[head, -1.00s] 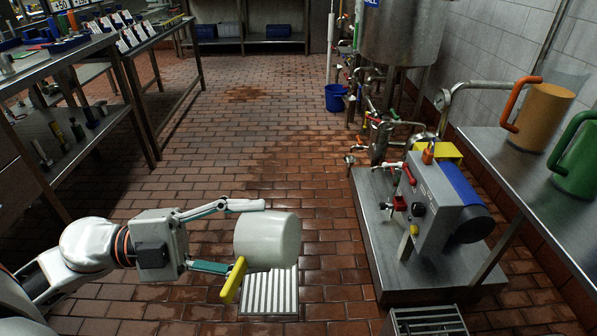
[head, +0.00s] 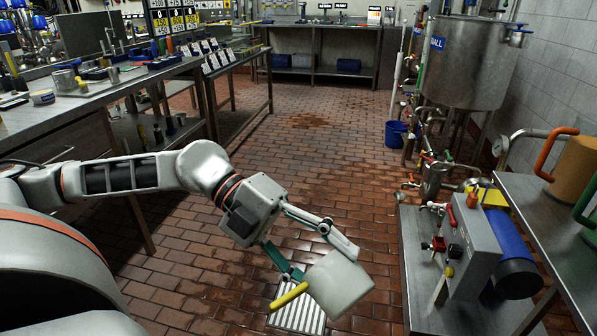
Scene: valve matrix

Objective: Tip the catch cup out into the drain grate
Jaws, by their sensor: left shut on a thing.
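The catch cup (head: 341,283) is a pale grey-white cup with a yellow handle (head: 288,297). My left gripper (head: 322,264) is shut on it, with one finger on the upper side and the other near the handle. The cup is tilted and held above the floor; its mouth and any contents are hidden. The slatted drain grate (head: 297,318) lies in the tiled floor below, partly covered by the cup and cut by the bottom edge of the picture. My right gripper is not in view.
A metal stand with a grey and blue pump unit (head: 474,245) is close on the right. Workbenches (head: 120,90) line the left. A blue bucket (head: 396,134) stands farther back. The middle floor is clear.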

